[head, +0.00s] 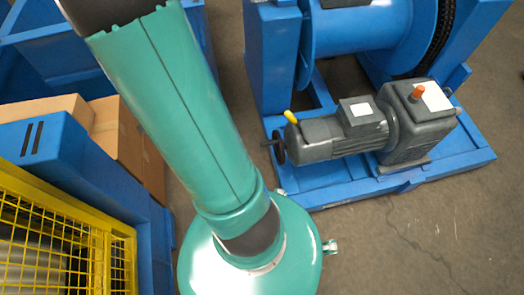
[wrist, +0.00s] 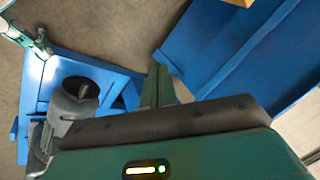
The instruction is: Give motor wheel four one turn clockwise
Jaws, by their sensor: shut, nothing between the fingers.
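A grey motor (head: 335,135) lies on a blue base frame. A small dark handwheel (head: 278,147) sits at its left end, seen nearly edge-on in the head view. No number shows on it, so I cannot tell if it is wheel four. In the wrist view the grey motor (wrist: 60,125) is at the lower left, with a dark round part (wrist: 82,89) at its end, apparently the wheel. My gripper (wrist: 157,85) shows in the wrist view, shut and empty, to the right of that dark part and apart from it. My gripper is hidden in the head view.
A grey gearbox (head: 418,125) with an orange cap is right of the motor. A blue drum (head: 370,30) stands behind. Cardboard boxes (head: 110,130) and a yellow mesh cage (head: 60,245) are at left. Bare floor lies in front.

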